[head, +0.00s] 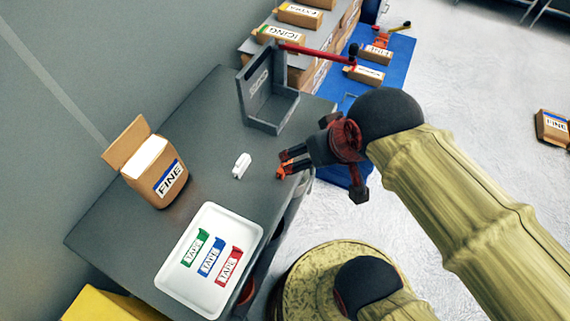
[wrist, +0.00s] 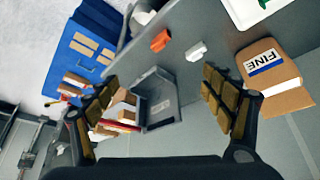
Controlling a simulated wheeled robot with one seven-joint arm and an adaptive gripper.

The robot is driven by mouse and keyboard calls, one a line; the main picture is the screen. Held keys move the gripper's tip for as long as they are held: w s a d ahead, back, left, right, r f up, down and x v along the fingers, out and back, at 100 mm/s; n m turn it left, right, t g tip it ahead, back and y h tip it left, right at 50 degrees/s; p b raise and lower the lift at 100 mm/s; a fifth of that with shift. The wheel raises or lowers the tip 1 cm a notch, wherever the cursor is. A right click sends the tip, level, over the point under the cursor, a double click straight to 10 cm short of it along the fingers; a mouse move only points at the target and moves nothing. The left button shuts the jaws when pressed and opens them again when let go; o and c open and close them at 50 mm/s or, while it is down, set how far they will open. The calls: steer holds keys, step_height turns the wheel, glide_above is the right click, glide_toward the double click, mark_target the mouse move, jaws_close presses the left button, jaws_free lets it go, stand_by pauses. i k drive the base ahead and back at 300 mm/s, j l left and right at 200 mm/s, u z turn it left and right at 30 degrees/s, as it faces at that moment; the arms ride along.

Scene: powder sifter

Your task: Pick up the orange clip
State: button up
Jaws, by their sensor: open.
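The orange clip (head: 281,173) lies near the edge of the grey table, close to my fingertips in the head view and partly hidden by them. In the wrist view the orange clip (wrist: 160,40) lies on the bare table, ahead of the fingers and apart from them. My gripper (head: 287,164) is open and reaches in over the table's right edge. In the wrist view my gripper (wrist: 159,85) has its two padded fingers spread wide with nothing held between them.
A white clip (head: 241,166) lies left of the orange one. A grey open holder (head: 267,124) stands behind. A FINE box (head: 157,180) and a white tray (head: 170,282) with tape packs are left and in front. A blue surface (head: 394,74) with boxes lies beyond.

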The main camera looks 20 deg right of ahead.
mark_target(280, 171)
steer(key=u, duration=4.45)
steer(key=k+j, duration=0.2)
steer(key=k, duration=0.2)
steer(key=k+j+z, duration=0.1)
steer(key=z, duration=0.3)
steer(key=k+z, duration=0.35)
steer(key=k+l+z, duration=0.15)
steer(key=z, duration=1.05)
steer(key=k+l, duration=0.05)
